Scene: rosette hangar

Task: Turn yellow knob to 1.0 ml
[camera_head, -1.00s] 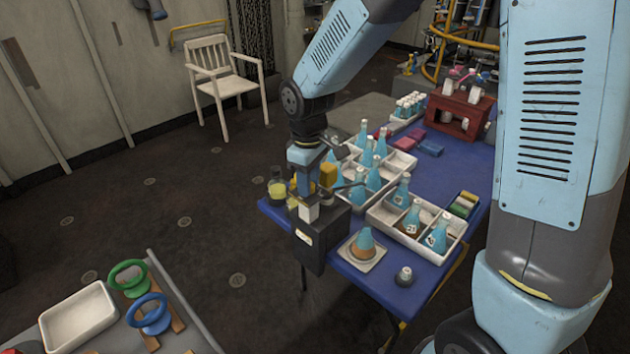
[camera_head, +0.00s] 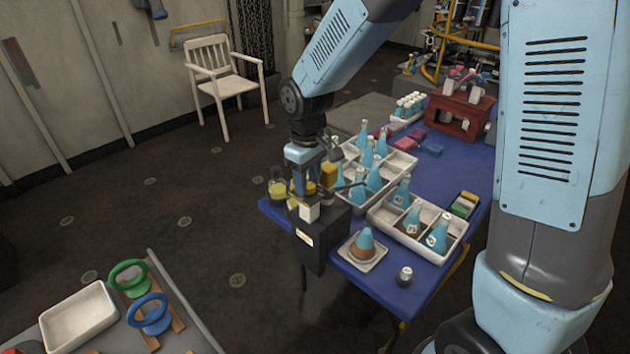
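A dark dispenser box (camera_head: 309,250) with a white block on its top stands at the near left corner of the blue table. A yellow part (camera_head: 328,175), possibly the knob, shows at the top of the box, just right of my gripper. My gripper (camera_head: 304,185) points down over the box. More yellow shows at its fingertips, and I cannot tell whether this is the same part. The fingers are small and partly merged with the box, so whether they are open or shut is unclear. The volume scale cannot be read.
A glass beaker (camera_head: 278,186) with yellow liquid stands left of the box. White trays (camera_head: 380,222) with blue flasks are to the right.

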